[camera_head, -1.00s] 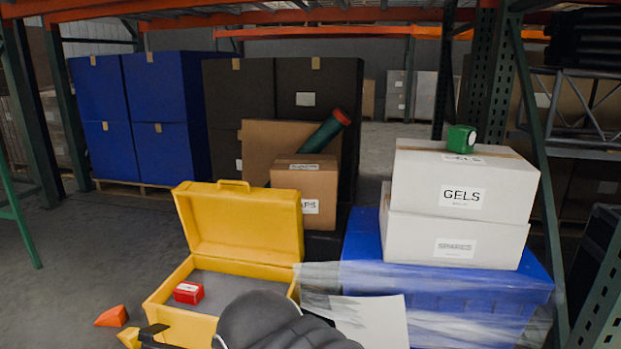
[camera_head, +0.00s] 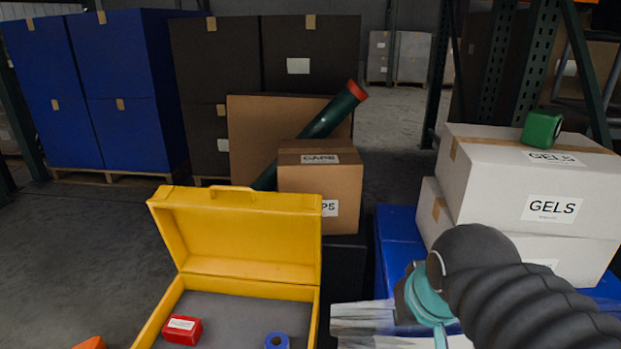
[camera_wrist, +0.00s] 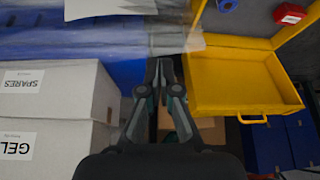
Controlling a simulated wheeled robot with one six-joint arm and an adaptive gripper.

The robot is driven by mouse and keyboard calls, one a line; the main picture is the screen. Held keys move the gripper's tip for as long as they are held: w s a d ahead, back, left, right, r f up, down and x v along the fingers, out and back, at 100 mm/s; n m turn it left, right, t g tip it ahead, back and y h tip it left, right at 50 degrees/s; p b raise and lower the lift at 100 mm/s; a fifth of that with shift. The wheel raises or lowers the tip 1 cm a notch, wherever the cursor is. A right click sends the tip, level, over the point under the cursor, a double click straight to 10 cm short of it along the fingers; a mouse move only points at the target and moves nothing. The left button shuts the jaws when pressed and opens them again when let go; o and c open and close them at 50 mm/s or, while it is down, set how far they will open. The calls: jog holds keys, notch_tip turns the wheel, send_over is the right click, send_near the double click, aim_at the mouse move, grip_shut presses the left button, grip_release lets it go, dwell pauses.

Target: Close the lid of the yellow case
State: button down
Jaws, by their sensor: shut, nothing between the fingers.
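The yellow case (camera_head: 172,298) stands in the lower middle of the head view. Its lid (camera_head: 245,235) is open and upright, with a handle (camera_head: 232,190) on its top edge. On the grey floor of the case lie a red box (camera_head: 182,329) and a blue roll (camera_head: 277,341). In the wrist view, which looks upside down, the lid (camera_wrist: 235,80) is right of my gripper (camera_wrist: 160,65). My gripper is shut and empty, apart from the lid. In the head view my arm is at the lower right, over the wrapped blue tote, and the fingertips cannot be made out.
Behind the lid are a brown carton (camera_head: 320,190) and a green tube (camera_head: 330,118). Open floor (camera_head: 75,250) lies left of the case.

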jog(key=w+a+r+p, duration=0.2)
jog(key=w+a+r, duration=0.2)
jog(key=w, duration=0.6)
jog(key=w+a+r+m+p, duration=0.15)
jog(key=w+a+r, duration=0.25)
jog(key=w, duration=0.6)
jog(key=w+a+r+n+p, duration=0.15)
jog(key=w+a+r, duration=0.25)
jog(key=w, duration=0.7)
jog(key=w+a+f+m+p, duration=0.2)
jog(key=w+a+f, duration=0.2)
jog(key=w+a, duration=0.5)
jog(key=shift+h, duration=0.4)
jog(key=x, duration=0.6)
jog(key=w+d+x, duration=0.1)
jog(key=x, duration=0.2)
jog(key=shift+d+r, duration=0.1)
jog(key=shift+r, duration=0.05)
jog(key=shift+s+f, duration=0.15)
jog(key=shift+f, duration=0.1)
jog(key=shift+s+a+f, duration=0.1)
jog(key=shift+s+a, duration=0.05)
jog(key=shift+s, duration=0.7)
jog(key=shift+s+a+f, duration=0.1)
jog(key=shift+s, duration=0.75)
